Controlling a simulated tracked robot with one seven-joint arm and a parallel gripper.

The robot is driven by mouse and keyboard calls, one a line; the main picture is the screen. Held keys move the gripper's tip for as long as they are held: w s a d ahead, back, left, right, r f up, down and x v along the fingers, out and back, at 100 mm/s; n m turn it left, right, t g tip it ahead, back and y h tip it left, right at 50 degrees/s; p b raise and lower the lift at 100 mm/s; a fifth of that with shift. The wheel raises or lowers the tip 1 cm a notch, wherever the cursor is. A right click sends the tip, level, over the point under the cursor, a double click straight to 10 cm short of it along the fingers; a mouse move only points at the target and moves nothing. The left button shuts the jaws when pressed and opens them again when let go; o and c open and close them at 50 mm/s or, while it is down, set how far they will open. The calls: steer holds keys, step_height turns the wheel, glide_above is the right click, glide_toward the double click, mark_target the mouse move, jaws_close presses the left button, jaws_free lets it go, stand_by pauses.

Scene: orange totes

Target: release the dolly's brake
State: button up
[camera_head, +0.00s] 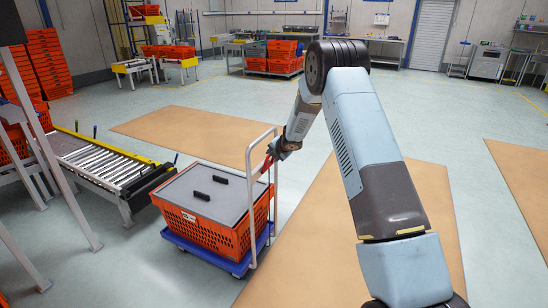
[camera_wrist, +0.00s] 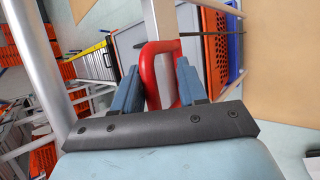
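The dolly (camera_head: 207,250) is a low blue platform on wheels with a grey push frame (camera_head: 249,205) at its right end. It carries an orange tote (camera_head: 205,232). My gripper (camera_head: 275,158) is at the push frame, beside a red handle (camera_head: 267,165). In the wrist view the red handle (camera_wrist: 160,47) is a bent bar or loop. It lies between the two blue fingers of my gripper (camera_wrist: 160,75). The fingers are apart with the red bar between them; whether they press on it is unclear. The lower part of the handle is hidden.
A grey lid (camera_head: 215,195) with two black handles covers the tote. A roller conveyor (camera_head: 100,165) stands close on the left. Another dolly with orange totes (camera_head: 272,60) stands at the back. Open floor and brown mats (camera_head: 300,250) lie around the dolly.

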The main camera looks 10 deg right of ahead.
steer(key=w+a+r+v, duration=0.1)
steer(key=v, duration=1.3)
steer(key=shift+s+a+r, duration=0.25)
steer(key=shift+r, duration=0.35)
stand_by(0.8)
steer(key=shift+r, duration=0.1)
stand_by(0.4)
steer(key=v, duration=1.3)
steer(key=shift+s, duration=0.25)
steer(key=shift+d+r, duration=0.1)
